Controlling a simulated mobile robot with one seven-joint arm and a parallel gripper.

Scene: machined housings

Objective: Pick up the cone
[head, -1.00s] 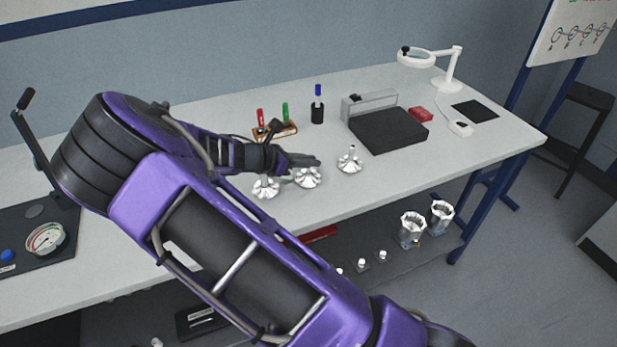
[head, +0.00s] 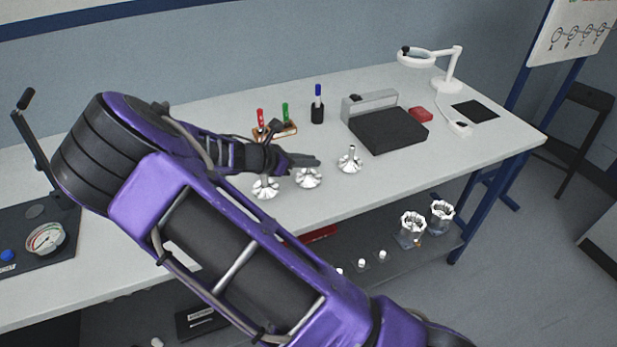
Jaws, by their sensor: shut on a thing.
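Three silvery finned metal parts with a flared, cone-like shape stand in a row on the light grey bench. The left one (head: 265,189) stands below my wrist, the middle one (head: 309,181) is directly under my fingers, and the right one (head: 349,164) stands apart with its thin stem showing. My gripper (head: 308,162), dark with slim fingers, reaches in from the left and is shut on the middle cone at its top. The fingers hide that cone's stem. The cone is upright, and I cannot tell whether it still touches the bench.
Behind my gripper are a marker holder (head: 274,133) and a black cup with a blue marker (head: 317,112). A dark flat-topped device (head: 388,130) stands right of the cones. A white magnifier lamp (head: 446,80) is farther back. The front right of the bench (head: 420,165) is clear.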

